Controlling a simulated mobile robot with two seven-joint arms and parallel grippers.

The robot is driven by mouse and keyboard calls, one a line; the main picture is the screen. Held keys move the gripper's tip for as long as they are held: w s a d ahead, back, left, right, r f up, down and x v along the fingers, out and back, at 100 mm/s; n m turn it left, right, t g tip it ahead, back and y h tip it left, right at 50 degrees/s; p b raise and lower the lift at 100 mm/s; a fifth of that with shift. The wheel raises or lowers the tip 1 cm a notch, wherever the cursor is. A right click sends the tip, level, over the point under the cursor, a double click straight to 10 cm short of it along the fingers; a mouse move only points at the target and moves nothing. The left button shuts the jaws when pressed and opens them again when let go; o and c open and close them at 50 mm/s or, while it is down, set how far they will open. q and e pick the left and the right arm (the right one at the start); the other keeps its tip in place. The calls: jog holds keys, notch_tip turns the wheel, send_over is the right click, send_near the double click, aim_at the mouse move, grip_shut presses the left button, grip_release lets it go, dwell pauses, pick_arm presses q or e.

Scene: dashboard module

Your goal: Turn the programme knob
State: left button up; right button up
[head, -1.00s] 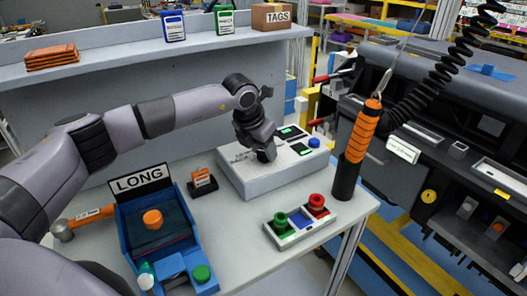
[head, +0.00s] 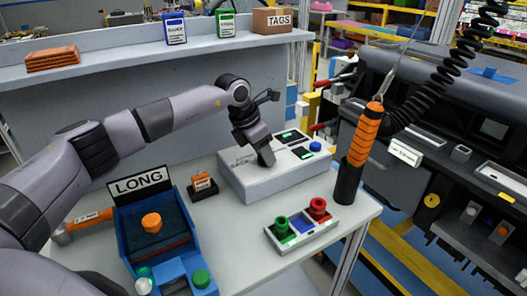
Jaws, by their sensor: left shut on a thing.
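The white control box (head: 240,188) stands on the grey table, with small dark displays and a blue button (head: 315,147) on its top right. My left gripper (head: 266,158) points down onto the top of this box, left of the displays. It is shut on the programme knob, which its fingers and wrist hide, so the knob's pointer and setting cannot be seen. Dark markings (head: 243,160) show on the box top just left of the gripper. My right gripper is out of view.
A blue tray with a LONG sign (head: 140,185) and an orange knob (head: 152,222) stands front left. A small panel with green and red buttons (head: 318,207) lies front right. An orange-and-black tool (head: 361,145) hangs at the right table edge. A hammer (head: 88,220) lies left.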

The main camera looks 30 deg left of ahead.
aim_at(254, 169)
pick_arm(q)
jog(key=shift+r, duration=0.1)
jog(key=o, duration=1)
jog(key=shift+b+v, duration=0.45)
jog(key=shift+v, duration=3.1)
jog(key=shift+s, duration=0.15)
